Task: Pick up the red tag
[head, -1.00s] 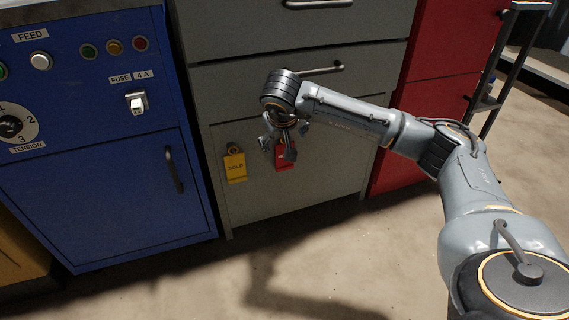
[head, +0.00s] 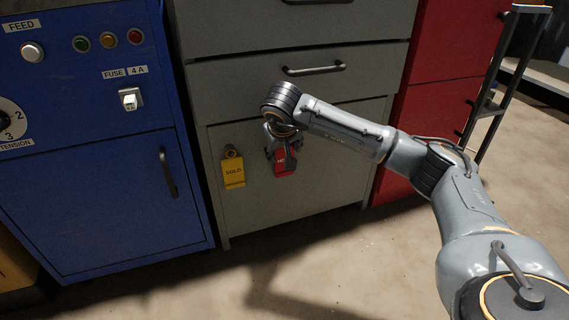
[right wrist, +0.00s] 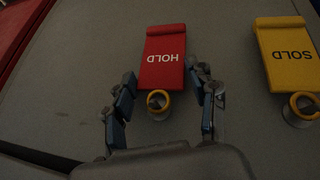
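The red tag (head: 284,163) hangs on the front of the grey cabinet, partly hidden behind my right gripper (head: 283,158). My right gripper (right wrist: 163,92) is open there, one finger on each side of the ring and the tag's near end. The right-hand finger looks close to the tag's edge; I cannot tell whether it touches. My left gripper is not in view.
A yellow SOLD tag (head: 233,171) hangs left of the red tag on the grey cabinet (head: 300,204). A drawer handle (head: 314,70) sticks out above. A blue control cabinet (head: 90,200) stands left, a red cabinet (head: 440,110) right. The floor in front (head: 370,260) is clear.

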